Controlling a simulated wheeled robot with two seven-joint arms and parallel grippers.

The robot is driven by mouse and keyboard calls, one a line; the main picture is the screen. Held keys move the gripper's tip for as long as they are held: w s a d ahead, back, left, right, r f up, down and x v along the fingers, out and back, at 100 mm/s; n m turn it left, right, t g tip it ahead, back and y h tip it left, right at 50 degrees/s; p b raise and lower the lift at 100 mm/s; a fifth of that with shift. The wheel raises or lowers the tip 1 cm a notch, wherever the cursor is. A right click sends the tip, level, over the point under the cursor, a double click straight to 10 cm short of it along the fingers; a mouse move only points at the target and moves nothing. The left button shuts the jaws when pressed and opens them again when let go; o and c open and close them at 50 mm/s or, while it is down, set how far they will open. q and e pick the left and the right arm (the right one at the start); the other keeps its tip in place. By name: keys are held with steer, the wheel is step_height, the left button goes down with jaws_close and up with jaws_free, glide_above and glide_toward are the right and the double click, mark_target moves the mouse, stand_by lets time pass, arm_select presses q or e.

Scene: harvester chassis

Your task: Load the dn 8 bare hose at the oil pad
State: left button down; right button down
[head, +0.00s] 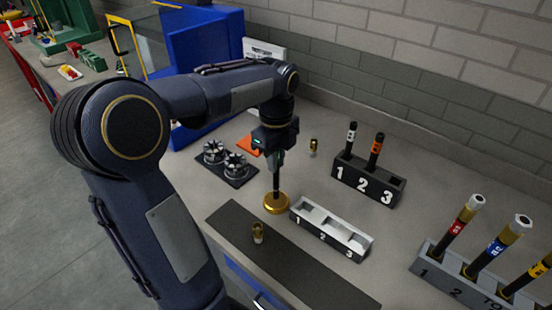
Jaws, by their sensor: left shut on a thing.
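My left gripper (276,153) points straight down over the bench and is shut on a dark, upright hose (277,182). The hose's lower end is at a round gold dish (270,208), which may be the oil pad; I cannot tell whether it touches the dish's inside. The hose shows no coloured band or end fitting, but its upper part is hidden in the gripper. My right gripper is not in view.
A pale three-slot rack (355,252) stands right of the dish. Behind it is a black numbered rack (385,197) with two hoses. A grey rack (432,278) with banded hoses is at right. A brass fitting (258,233) stands on the dark mat (312,277). A finned-part tray (232,180) is left.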

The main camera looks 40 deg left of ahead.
arm_select(q)
steer(key=shift+f+b, duration=0.35)
steer(key=shift+f, duration=0.2)
stand_by(0.4)
stand_by(1.1)
step_height(320, 180, up, 7)
steer(key=p, duration=0.7)
steer(key=shift+s, duration=0.1)
stand_by(0.8)
